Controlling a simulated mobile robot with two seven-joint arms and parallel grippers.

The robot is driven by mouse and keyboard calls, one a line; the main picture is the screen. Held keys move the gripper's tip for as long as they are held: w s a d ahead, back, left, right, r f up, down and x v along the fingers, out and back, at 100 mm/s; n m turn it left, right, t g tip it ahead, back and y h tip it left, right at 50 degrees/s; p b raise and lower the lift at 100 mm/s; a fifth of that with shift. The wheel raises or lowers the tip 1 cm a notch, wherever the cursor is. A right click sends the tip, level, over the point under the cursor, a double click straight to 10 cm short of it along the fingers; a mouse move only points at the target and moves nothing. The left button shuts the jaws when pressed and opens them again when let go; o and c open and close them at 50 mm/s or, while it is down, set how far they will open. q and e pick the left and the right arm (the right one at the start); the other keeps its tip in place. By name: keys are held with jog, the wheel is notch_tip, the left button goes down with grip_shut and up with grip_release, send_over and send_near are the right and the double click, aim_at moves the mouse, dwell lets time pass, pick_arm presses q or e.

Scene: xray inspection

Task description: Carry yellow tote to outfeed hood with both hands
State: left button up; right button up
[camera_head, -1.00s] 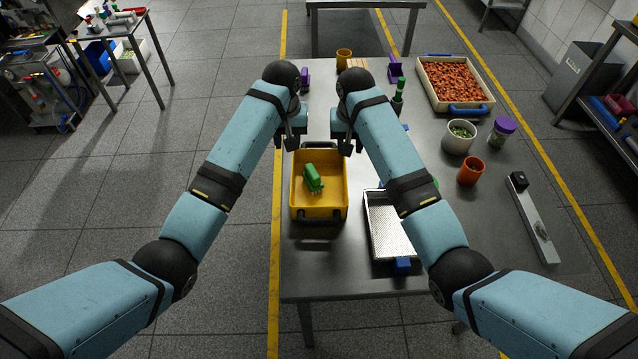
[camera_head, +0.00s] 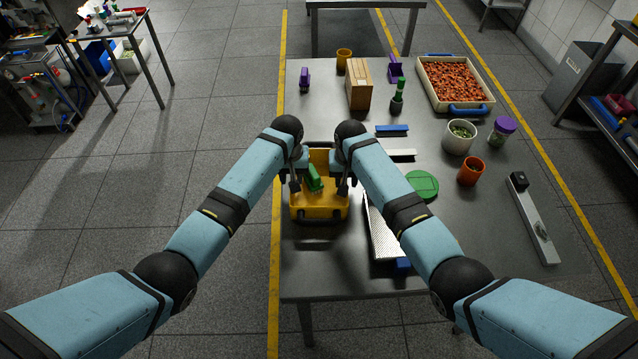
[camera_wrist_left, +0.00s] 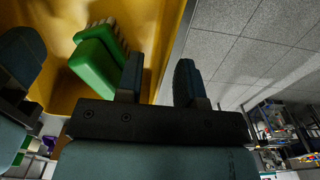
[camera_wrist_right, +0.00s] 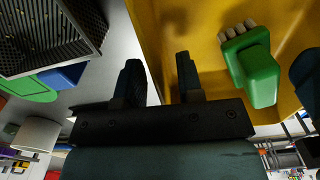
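The yellow tote (camera_head: 320,213) sits on the near left part of the steel table, with a green brush (camera_head: 314,178) inside. My left gripper (camera_head: 294,186) is at the tote's left side wall and my right gripper (camera_head: 343,187) is at its right side wall. In the left wrist view, the open fingers (camera_wrist_left: 158,82) stand on either side of the yellow wall (camera_wrist_left: 168,40), with a visible gap. In the right wrist view, the open fingers (camera_wrist_right: 159,80) likewise straddle the opposite wall (camera_wrist_right: 150,45). My arms hide parts of the tote's sides and far end.
A perforated metal tray (camera_head: 383,238) lies close to the tote's right, partly under my right arm. Open floor lies left of the table.

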pick_arm(q)
jog(key=shift+f, duration=0.1)
pick_arm(e)
jog(key=shift+f, duration=0.1)
pick_arm(q)
grip_shut()
pick_arm(e)
grip_shut()
